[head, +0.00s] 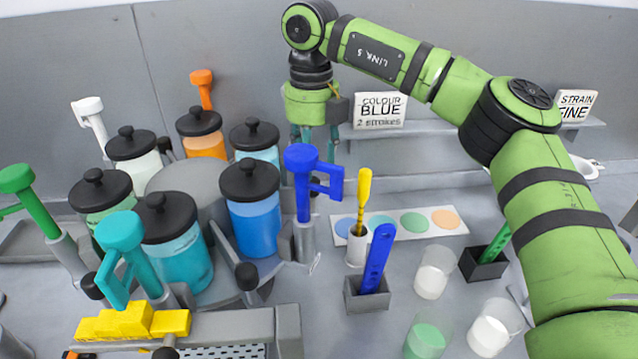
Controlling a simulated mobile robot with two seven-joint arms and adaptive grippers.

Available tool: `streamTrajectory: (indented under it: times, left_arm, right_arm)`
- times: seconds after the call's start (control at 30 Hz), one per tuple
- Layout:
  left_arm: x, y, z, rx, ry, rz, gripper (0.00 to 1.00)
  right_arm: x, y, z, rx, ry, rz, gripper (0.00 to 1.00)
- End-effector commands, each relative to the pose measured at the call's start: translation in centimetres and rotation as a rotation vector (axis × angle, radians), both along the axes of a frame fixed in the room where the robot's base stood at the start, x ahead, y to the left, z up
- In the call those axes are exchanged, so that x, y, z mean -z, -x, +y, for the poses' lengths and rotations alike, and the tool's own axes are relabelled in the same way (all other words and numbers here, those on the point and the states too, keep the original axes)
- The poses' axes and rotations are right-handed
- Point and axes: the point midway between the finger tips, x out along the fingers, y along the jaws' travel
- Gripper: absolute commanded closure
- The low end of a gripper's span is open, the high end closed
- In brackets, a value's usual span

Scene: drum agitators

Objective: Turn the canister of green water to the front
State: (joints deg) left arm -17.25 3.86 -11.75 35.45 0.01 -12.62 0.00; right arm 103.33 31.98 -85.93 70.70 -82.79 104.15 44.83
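The canister of green water (98,219) has a dark knobbed lid and stands at the left of a grey round carousel (190,180). Its lower part is partly hidden behind the teal canister (178,252), which stands at the front beside the blue canister (255,222). White (143,165), orange (203,143) and light blue (266,155) canisters stand around the back. My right gripper (317,141) hangs down behind and right of the light blue canister, its fingers apart and apparently empty. My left gripper is out of view.
Coloured pump handles, one blue (302,170) and one teal (122,245), stand around the carousel. Black-knobbed levers (246,274) stick out between canisters. A yellow stepped block (132,320) is at front left. Cups, holders and a colour-spot card (447,219) fill the right. A "COLOUR BLUE 2 strokes" sign (380,110) stands behind.

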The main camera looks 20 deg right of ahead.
Motion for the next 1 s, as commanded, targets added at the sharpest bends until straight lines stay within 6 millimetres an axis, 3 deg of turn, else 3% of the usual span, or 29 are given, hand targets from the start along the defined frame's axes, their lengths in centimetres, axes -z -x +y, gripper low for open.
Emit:
streamTrajectory:
  times: [0.43, 0.8, 0.83, 0.93, 0.97, 1.0]
  left_arm:
    - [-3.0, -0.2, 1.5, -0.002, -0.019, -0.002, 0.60]
    - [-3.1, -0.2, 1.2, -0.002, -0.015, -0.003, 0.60]
    - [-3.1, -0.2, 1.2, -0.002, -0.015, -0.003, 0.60]
    - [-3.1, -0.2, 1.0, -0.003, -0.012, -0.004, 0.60]
    - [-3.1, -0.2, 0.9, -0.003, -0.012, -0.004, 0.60]
    - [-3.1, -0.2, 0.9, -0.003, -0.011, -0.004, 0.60]
  right_arm:
    - [5.7, 0.1, 0.0, 0.000, 0.003, 0.003, 0.48]
    - [6.8, 0.0, 0.0, 0.000, 0.001, 0.000, 0.48]
    - [6.8, 0.0, 0.0, 0.000, 0.001, 0.000, 0.52]
    - [6.8, 0.0, 0.0, 0.000, 0.001, 0.000, 0.92]
    - [6.8, 0.0, 0.0, 0.000, 0.001, 0.000, 1.00]
    - [6.8, 0.0, 0.0, 0.001, 0.001, 0.001, 1.00]
